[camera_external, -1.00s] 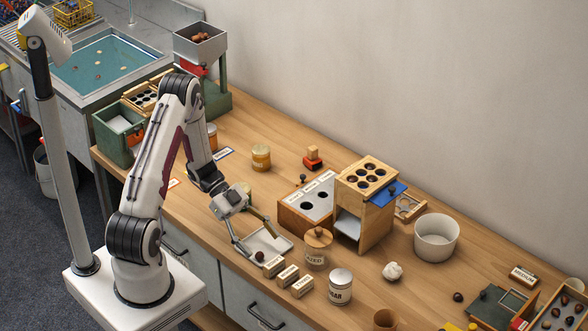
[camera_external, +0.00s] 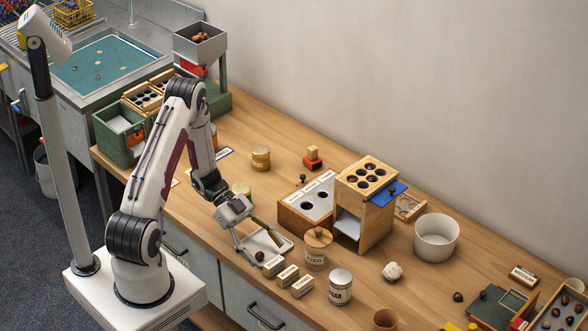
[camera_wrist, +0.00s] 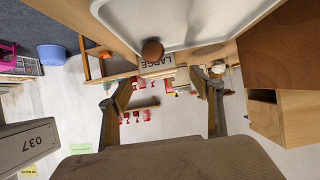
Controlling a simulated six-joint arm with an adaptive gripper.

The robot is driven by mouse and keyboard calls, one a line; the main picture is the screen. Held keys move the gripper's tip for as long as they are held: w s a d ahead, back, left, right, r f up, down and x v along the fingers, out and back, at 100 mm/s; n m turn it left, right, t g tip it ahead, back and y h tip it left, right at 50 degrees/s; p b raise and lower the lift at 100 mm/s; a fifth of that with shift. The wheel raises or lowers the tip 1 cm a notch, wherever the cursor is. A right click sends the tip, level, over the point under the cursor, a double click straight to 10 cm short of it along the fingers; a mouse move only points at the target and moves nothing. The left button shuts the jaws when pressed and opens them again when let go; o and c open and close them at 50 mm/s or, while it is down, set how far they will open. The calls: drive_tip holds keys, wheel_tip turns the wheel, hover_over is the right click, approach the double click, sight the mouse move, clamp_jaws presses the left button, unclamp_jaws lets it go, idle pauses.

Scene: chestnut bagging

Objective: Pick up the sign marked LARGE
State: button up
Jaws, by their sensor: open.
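The sign marked LARGE (camera_wrist: 153,63) shows in the wrist view as a pale block with dark letters, upside down, beside a brown chestnut (camera_wrist: 152,50). It lies between the lines of my two fingers, ahead of them. In the outside view, several small pale sign blocks (camera_external: 288,275) stand in a row right of my gripper; their lettering is too small to read surely. My gripper (camera_external: 261,250) is open, its fingers over the white tray (camera_external: 268,238). The fingers also show in the wrist view (camera_wrist: 156,80), apart with nothing between them.
A wooden-lidded jar (camera_external: 317,250) and a metal-lidded jar (camera_external: 340,287) stand close to the sign row. A wooden box with two holes (camera_external: 306,203) stands behind the tray. A sign that reads MEDIUM (camera_external: 523,275) is at the far right.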

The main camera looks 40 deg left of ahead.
sight(272, 260)
drive_tip(key=shift+x, duration=2.6)
drive_tip(key=shift+s+f, duration=0.1)
drive_tip(key=c, duration=1)
